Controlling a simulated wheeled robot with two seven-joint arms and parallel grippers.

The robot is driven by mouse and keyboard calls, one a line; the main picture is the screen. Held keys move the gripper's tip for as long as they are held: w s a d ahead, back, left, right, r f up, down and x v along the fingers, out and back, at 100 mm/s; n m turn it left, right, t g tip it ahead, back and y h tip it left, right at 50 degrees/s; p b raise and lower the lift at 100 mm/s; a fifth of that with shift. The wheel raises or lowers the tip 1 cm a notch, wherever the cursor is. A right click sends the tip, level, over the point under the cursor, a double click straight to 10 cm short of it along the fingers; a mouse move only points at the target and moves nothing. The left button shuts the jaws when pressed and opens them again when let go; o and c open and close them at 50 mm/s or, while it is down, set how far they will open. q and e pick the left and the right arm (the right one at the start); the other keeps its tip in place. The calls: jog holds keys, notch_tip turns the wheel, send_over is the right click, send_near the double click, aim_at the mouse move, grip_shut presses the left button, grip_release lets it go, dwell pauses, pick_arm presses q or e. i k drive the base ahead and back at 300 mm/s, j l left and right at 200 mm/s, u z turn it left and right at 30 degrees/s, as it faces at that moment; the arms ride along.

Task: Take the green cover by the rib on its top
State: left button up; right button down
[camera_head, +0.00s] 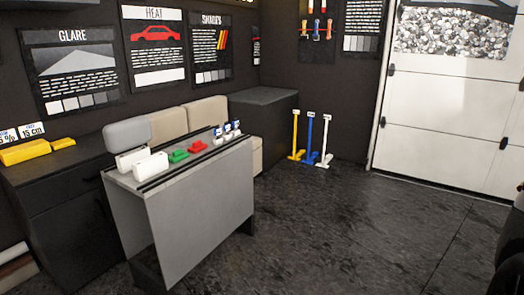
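The green cover (179,156) is a small block on top of the grey table (199,205), left of the middle of the head view. It sits between a white block (151,164) and a similar red piece (197,147). A raised part shows on its top, but it is too small here to make out the rib clearly. Neither of my grippers shows in this view.
Small blue-and-white items (227,129) stand at the table's far end. A dark cabinet (55,190) with yellow blocks (25,152) is on the left. Yellow, blue and white stands (311,140) are by the back wall. Floor (345,225) right of the table is clear.

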aim_at(178, 155)
jog(key=i+u, duration=0.1)
jog(key=i, duration=0.4)
jog(key=i+l+u, duration=0.15)
jog(key=i, duration=0.4)
jog(key=i+l+u, duration=0.1)
jog(key=i, duration=0.4)
jog(key=i+l+u, duration=0.15)
jog(key=i+u, duration=0.3)
jog(key=i+l+u, duration=0.35)
jog(key=u, duration=0.15)
jog(key=i+l+u, duration=0.75)
jog(key=i+l, duration=0.3)
jog(key=l, duration=0.1)
